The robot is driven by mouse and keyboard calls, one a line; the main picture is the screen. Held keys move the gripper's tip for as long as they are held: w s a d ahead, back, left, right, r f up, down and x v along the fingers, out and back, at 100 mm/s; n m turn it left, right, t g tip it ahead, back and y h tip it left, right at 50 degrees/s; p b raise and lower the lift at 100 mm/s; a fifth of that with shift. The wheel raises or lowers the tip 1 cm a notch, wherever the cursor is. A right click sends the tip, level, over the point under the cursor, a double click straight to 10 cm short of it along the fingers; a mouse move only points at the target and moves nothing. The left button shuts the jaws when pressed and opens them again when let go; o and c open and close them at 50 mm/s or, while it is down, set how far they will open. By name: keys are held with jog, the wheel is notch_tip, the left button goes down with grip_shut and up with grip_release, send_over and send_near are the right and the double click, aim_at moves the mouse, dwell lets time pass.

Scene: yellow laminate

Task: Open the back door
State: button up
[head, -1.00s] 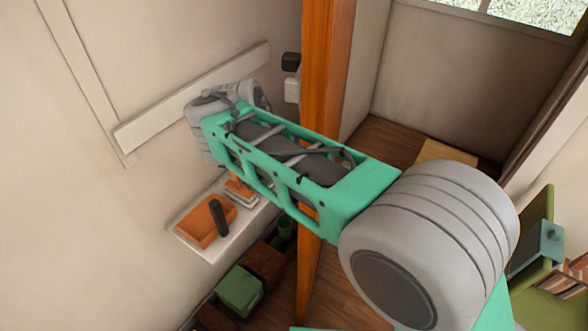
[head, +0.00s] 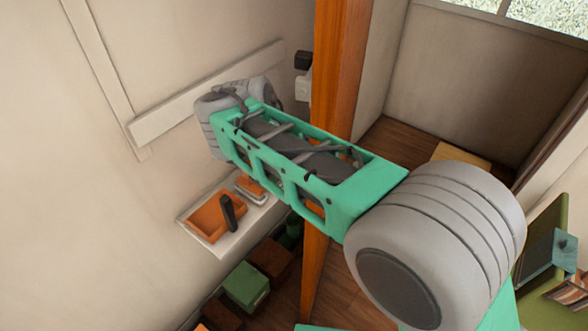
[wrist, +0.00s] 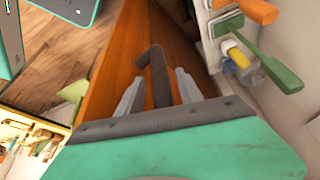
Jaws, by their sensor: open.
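The back door is an orange-brown wooden panel (head: 340,70), seen nearly edge-on behind my arm in the head view. Its wooden face (wrist: 118,75) also fills the middle of the wrist view. A dark bent handle (wrist: 155,70) stands out from it. My gripper (wrist: 158,88) has its two grey fingers apart, one on each side of the handle in the picture. I cannot tell whether either finger touches it. In the head view my arm hides the gripper and the handle.
A white wall shelf (head: 212,245) with an orange tray (head: 213,218) is left of the door. A green box (head: 246,286) and brown boxes stand below it. Right of the door is an alcove with wooden floor (head: 395,140). Hanging tools (wrist: 265,65) are close by in the wrist view.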

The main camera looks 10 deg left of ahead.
jog(key=p+v, duration=0.2)
jog(key=v, duration=0.5)
jog(key=shift+r, duration=0.15)
jog(key=shift+s, duration=0.15)
